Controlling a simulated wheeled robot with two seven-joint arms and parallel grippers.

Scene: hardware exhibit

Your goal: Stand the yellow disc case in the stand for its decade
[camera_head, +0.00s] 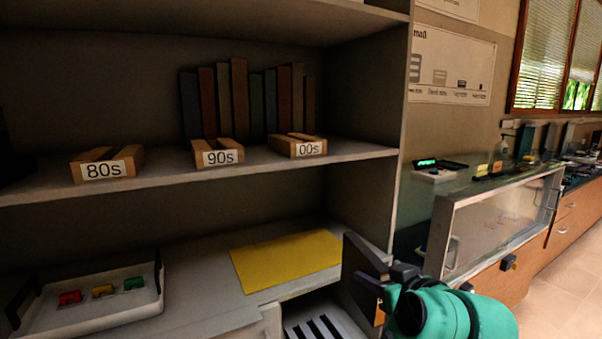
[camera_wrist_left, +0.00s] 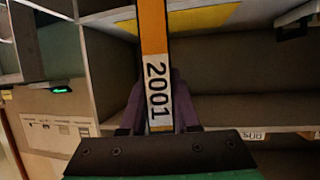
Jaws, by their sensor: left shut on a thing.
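My left gripper (camera_head: 370,275) is at the lower right of the head view, in front of the shelf unit and right of the yellow mat. In the left wrist view it is shut on the yellow-orange disc case (camera_wrist_left: 153,30), whose spine label reads 2001. Only a small orange sliver of the case (camera_head: 380,313) shows in the head view. Three wooden stands are on the middle shelf: 80s (camera_head: 104,164), 90s (camera_head: 218,153) and 00s (camera_head: 298,146). The gripper is below and to the right of the 00s stand. My right gripper is in neither view.
A row of dark books (camera_head: 240,98) stands behind the stands. The yellow mat (camera_head: 285,260) lies bare on the lower surface. A white tray (camera_head: 95,315) at lower left holds red, yellow and green pieces. The shelf's right side panel (camera_head: 397,130) and a glass display case (camera_head: 495,220) are at right.

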